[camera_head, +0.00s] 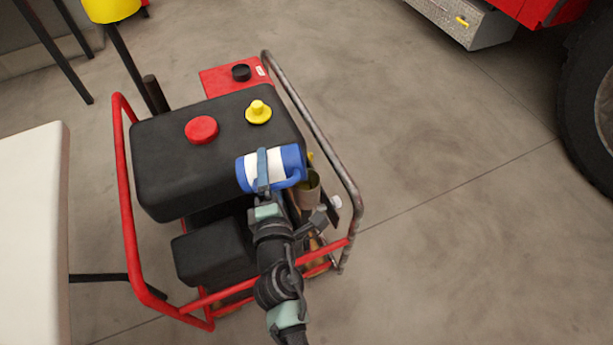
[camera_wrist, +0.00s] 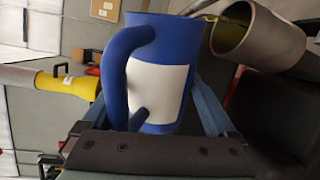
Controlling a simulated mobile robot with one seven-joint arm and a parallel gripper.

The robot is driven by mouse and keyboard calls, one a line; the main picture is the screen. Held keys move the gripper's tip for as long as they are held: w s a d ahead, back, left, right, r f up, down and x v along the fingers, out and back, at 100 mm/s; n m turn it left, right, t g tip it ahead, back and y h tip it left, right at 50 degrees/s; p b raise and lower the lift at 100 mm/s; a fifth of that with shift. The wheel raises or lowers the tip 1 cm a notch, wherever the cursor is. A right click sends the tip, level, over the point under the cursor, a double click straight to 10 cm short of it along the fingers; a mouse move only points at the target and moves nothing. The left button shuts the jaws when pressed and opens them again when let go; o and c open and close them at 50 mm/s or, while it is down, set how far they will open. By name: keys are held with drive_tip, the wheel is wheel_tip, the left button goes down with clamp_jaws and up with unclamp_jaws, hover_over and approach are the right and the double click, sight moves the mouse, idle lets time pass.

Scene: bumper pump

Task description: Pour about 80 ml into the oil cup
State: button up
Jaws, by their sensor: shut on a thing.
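A blue jug (camera_head: 291,158) with a white band and a blue handle lies tipped on its side in the head view, its right end beside and a little above the oil cup. My gripper (camera_head: 263,172) is shut around the jug's body; the jug also shows between the fingers in the wrist view (camera_wrist: 160,88). The oil cup (camera_head: 309,192) is a grey-beige open cylinder at the right side of the pump. In the wrist view the cup (camera_wrist: 268,42) has yellow-green liquid inside its mouth. I cannot tell its level.
The pump's black tank (camera_head: 160,170) has a red cap (camera_head: 201,130) and a yellow cap (camera_head: 258,112). A red tube frame (camera_head: 122,190) and a grey rail (camera_head: 318,125) surround it. A white surface (camera_head: 35,220) stands left.

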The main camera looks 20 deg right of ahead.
drive_tip(key=shift+a+m, duration=0.1)
drive_tip(key=shift+m, duration=0.3)
idle(0.7)
drive_tip(key=f+n+b, duration=0.2)
drive_tip(key=b, duration=0.1)
drive_tip(key=shift+w+a+f+n+h+b, duration=0.1)
drive_tip(key=shift+a+f+n+h+b, duration=0.2)
drive_tip(key=shift+a+f+n, duration=0.1)
drive_tip(key=shift+d+r+n+p, duration=0.1)
drive_tip(key=shift+r+n+p, duration=0.2)
drive_tip(key=shift+r+n, duration=0.35)
drive_tip(key=shift+f, duration=0.15)
drive_tip(key=shift+r+n+h, duration=0.2)
drive_tip(key=shift+n+h, duration=0.1)
drive_tip(key=shift+n, duration=0.55)
